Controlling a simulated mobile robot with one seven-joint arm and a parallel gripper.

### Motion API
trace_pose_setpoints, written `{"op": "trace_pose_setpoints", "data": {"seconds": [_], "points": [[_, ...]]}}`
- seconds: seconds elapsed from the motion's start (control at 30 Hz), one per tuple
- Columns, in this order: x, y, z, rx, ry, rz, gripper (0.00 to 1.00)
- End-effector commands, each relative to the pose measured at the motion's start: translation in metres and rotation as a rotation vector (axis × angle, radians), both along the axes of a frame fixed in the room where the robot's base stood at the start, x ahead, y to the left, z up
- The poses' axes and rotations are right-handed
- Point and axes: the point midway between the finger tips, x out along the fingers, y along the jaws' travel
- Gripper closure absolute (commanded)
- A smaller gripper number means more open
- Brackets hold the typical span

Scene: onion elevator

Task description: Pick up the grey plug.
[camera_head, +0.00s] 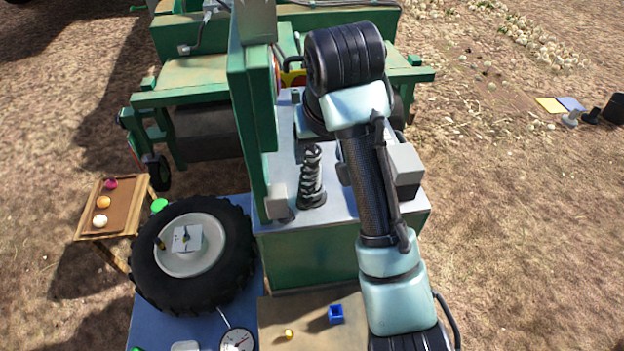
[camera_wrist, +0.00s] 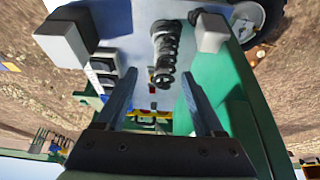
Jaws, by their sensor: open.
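A small grey plug-like connector (camera_head: 184,49) is on a cable end at the green machine's upper left beam; I cannot tell for sure that it is the grey plug. A grey flanged piece (camera_head: 571,118) on the ground at the far right also looks plug-like. My gripper (camera_wrist: 160,74) is open and empty in the wrist view, its two fingers spread. It hangs above the machine's grey deck, with a dark coil spring (camera_wrist: 165,50) beyond its fingertips. In the head view my arm hides most of the gripper.
The spring (camera_head: 312,182) stands on the deck between two light grey blocks (camera_head: 405,163) (camera_head: 278,203). A green upright panel (camera_head: 243,130) rises left of it. A large tyre (camera_head: 150,272) lies at lower left, and a small table (camera_head: 128,212) with balls stands beyond it.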

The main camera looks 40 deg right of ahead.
Motion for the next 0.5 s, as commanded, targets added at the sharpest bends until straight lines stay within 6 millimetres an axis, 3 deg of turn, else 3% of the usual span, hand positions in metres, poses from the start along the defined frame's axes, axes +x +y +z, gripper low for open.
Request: {"op": "trace_pose_setpoints", "data": {"seconds": [0.1,0.5], "points": [[0.009,-0.004,-0.025,0.002,0.005,-0.001,0.30],[0.023,-0.008,-0.055,0.001,0.004,-0.001,0.30]]}}
